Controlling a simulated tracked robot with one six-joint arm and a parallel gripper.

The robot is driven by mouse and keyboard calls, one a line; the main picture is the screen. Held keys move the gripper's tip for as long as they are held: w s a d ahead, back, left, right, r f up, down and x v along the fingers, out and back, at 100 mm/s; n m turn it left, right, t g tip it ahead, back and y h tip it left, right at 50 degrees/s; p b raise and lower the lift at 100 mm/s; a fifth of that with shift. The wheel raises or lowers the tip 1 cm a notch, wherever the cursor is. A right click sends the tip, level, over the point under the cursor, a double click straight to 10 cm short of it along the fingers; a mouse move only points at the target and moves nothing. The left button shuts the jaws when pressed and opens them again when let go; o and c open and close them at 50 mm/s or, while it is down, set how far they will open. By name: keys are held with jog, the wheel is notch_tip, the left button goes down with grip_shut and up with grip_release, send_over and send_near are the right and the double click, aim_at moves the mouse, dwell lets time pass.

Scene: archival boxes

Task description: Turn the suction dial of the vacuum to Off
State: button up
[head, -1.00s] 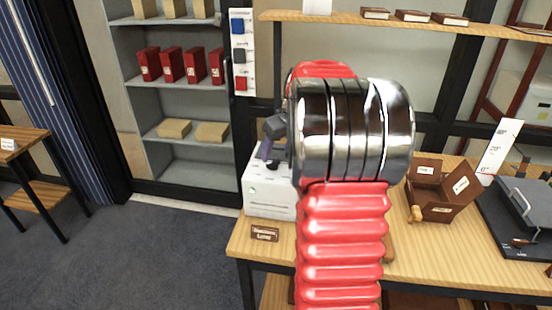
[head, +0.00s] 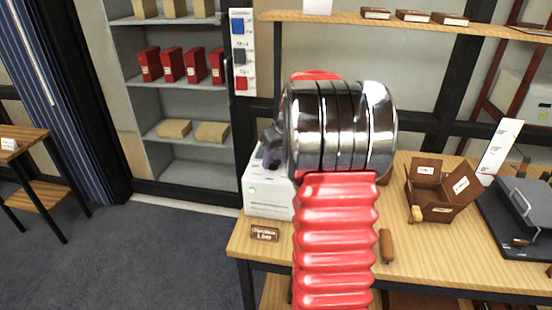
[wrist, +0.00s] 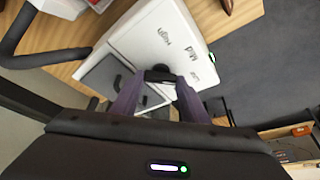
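The vacuum is a white box (head: 268,195) at the left end of the wooden table, partly hidden behind my arm in the head view. The wrist view shows its white top (wrist: 145,40) close up, with printed labels; "High" and "Mid" are readable. A black dial (wrist: 160,76) sits on it by the labels. My gripper (wrist: 160,84) has purple fingers apart, one on each side of the dial; firm contact cannot be made out. In the head view my gripper (head: 270,146) is over the vacuum, mostly hidden by my arm.
The wooden table (head: 345,265) also holds a brown open box (head: 437,212), a wooden-handled tool (head: 386,246) and a dark flat device (head: 520,220). A black curved hose or handle (wrist: 45,57) runs beside the vacuum. A shelf (head: 180,85) stands behind.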

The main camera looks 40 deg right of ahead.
jog(key=c, duration=0.5)
jog(key=shift+d, duration=0.15)
jog(key=shift+a+m, duration=0.2)
jog(key=shift+m, duration=0.4)
jog(key=shift+w+a+m+h, duration=0.15)
jog(key=shift+m+h, duration=0.55)
jog(key=shift+m, duration=0.7)
jog(key=shift+w+a+m+g+h, duration=0.1)
jog(key=shift+m+g+h, duration=0.3)
jog(key=shift+m, duration=0.8)
jog(key=shift+w+a+m+g+h, duration=0.1)
jog(key=shift+m+g+h, duration=0.25)
jog(key=shift+m, duration=0.85)
jog(key=o, duration=1)
jog(key=shift+s, duration=0.1)
